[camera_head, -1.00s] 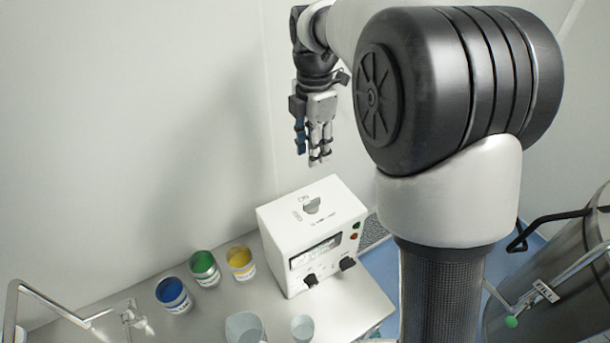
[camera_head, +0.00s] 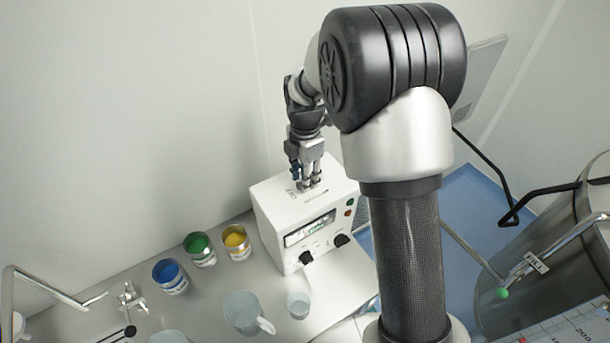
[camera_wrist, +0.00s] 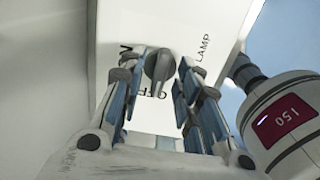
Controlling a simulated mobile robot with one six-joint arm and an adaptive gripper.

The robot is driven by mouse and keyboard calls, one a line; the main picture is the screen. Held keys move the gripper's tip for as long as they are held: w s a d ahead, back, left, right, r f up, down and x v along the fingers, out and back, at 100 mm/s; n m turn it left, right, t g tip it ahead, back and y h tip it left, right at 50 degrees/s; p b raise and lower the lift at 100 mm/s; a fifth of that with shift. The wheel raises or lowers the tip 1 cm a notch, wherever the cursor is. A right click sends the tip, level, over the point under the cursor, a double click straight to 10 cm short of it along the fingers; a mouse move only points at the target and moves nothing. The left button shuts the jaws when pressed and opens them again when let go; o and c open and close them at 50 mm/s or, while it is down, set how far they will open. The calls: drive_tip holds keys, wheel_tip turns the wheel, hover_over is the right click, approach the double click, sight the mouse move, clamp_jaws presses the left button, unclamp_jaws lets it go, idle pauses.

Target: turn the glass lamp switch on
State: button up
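The lamp switch is a grey knob (camera_wrist: 159,65) on top of a white box (camera_head: 272,222). In the wrist view its long axis runs roughly up and down, with its lower end by the printed word OFF. LAMP is printed to its right, and part of another label shows to its left. My gripper (camera_wrist: 158,82) is open, with its blue-padded fingers on either side of the knob. Narrow gaps seem to show between pads and knob. In the head view my gripper (camera_head: 309,182) points down at the box top, and its fingers hide the knob.
The box front has a display, dark knobs and green and red buttons. Blue (camera_head: 171,276), green (camera_head: 199,249) and yellow (camera_head: 237,242) paint cups stand left of it. A clear jug (camera_head: 243,312) and a beaker (camera_head: 298,305) stand in front. A steel tank (camera_head: 545,245) is at right.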

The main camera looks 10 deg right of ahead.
drive_tip(key=shift+f, duration=0.15)
drive_tip(key=shift+c, duration=0.3)
clamp_jaws()
